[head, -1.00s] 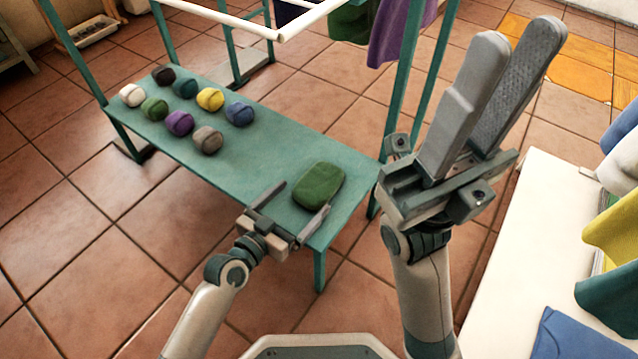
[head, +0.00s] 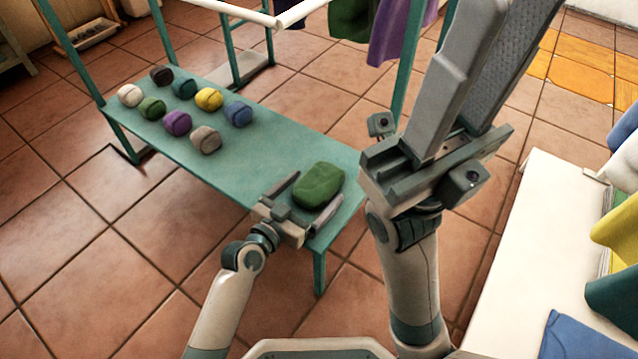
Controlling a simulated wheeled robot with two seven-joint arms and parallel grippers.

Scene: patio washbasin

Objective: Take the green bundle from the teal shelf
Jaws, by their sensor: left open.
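The green bundle (head: 319,184) lies on the near right end of the teal shelf (head: 265,140). It is a rounded, folded cloth block. My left gripper (head: 308,193) is open at the shelf's near edge. Its two fingers point toward the bundle, one at its left and one at its lower right. The bundle's near end sits at the mouth of the fingers, and I cannot tell whether they touch it. My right gripper (head: 490,75) is raised at the right, close to the camera, with its fingers apart and nothing between them.
White rails and hanging cloths (head: 395,30) are above and behind. A white table (head: 515,260) with folded cloths stands at right.

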